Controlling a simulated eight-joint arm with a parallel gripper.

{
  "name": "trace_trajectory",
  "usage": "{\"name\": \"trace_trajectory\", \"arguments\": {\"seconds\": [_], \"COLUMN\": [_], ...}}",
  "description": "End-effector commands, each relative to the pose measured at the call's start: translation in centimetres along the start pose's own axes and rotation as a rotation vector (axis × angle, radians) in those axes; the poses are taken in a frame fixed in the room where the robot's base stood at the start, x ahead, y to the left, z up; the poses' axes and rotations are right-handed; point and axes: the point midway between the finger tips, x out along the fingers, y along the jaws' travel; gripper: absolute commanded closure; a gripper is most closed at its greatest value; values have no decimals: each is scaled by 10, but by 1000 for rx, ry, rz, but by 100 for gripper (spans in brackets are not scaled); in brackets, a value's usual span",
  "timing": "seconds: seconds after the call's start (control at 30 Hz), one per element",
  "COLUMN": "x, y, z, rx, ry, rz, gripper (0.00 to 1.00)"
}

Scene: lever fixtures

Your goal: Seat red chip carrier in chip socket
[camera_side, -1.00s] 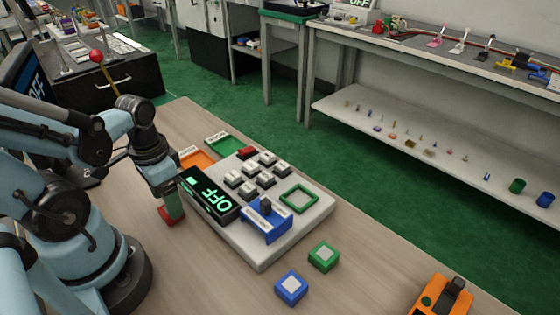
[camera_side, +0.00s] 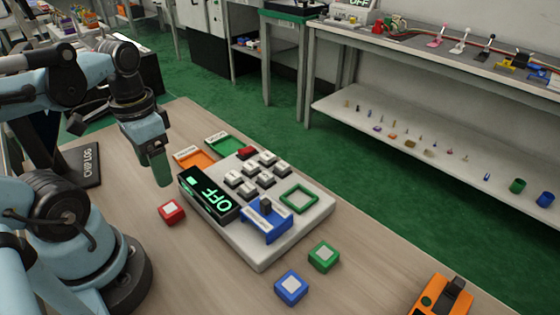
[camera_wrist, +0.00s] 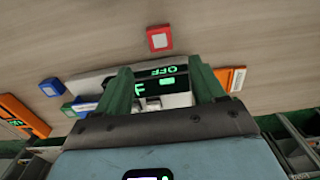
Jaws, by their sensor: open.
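The red chip carrier (camera_side: 171,212), a red square block with a pale top, lies flat on the bench left of the white board (camera_side: 262,258). It also shows in the wrist view (camera_wrist: 159,38). My gripper (camera_side: 161,172), with green fingers, is raised above the bench, behind and apart from the red carrier. In the wrist view its fingers (camera_wrist: 160,76) are spread with nothing held between them.
A green chip (camera_side: 324,256) and a blue chip (camera_side: 291,288) lie in front. Orange (camera_side: 194,158) and green (camera_side: 230,143) trays lie behind. An orange device (camera_side: 442,297) is at front right.

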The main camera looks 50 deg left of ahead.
Motion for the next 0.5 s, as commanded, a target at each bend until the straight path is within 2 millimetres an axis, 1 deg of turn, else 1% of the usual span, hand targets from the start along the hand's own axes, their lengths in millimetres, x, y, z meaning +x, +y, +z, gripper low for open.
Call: {"name": "trace_trajectory", "arguments": {"seconds": [0.1,0.17,0.27,0.4,0.5], "x": [-5,-5,-2,-4,-10], "y": [0,2,8,28,45], "z": [-1,-6,-31,-79,-105], "rx": [1,3,10,13,9], "ry": [4,27,134,363,501], "rz": [-1,-9,-37,-50,-31], "gripper": [31,31,31,31,31]}}
